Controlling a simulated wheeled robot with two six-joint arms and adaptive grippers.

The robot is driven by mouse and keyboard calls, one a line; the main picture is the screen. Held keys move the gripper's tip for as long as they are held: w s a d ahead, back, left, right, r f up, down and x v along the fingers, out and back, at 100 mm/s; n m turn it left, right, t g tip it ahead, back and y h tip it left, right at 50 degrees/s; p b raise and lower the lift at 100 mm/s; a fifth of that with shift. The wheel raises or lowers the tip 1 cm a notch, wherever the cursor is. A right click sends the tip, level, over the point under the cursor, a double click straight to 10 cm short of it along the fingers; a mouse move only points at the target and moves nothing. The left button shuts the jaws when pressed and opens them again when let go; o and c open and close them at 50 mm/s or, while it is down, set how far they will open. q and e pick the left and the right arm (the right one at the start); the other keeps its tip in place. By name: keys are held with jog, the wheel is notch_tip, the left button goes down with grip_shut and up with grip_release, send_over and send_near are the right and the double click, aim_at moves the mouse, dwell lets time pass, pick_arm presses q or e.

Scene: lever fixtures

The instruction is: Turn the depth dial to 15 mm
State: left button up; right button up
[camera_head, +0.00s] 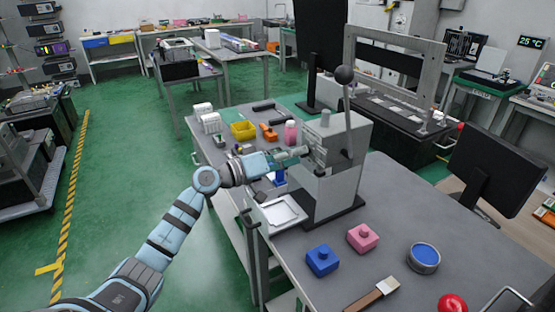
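A grey lever fixture (343,142) stands on the dark-topped table, with a long upright lever ending in a black ball knob (344,74). My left gripper (303,151) reaches in from the left, its fingertips close to the upper front of the fixture. I cannot tell whether the fingers touch it, or whether they are open or shut. The depth dial cannot be made out clearly; it may be hidden behind the fingers, and no setting can be read. My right gripper is not in view.
A white tray (279,213) lies below the fixture's front. Blue (322,260) and pink (362,237) blocks, a round blue-topped tin (424,258), a brush (374,294) and a red ball (452,304) are nearer. A yellow bin (243,131) and a pink bottle (290,132) stand behind.

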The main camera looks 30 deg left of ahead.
pick_arm(q)
jog(key=v, duration=1)
jog(key=shift+s, duration=0.15)
jog(key=shift+a, duration=0.15)
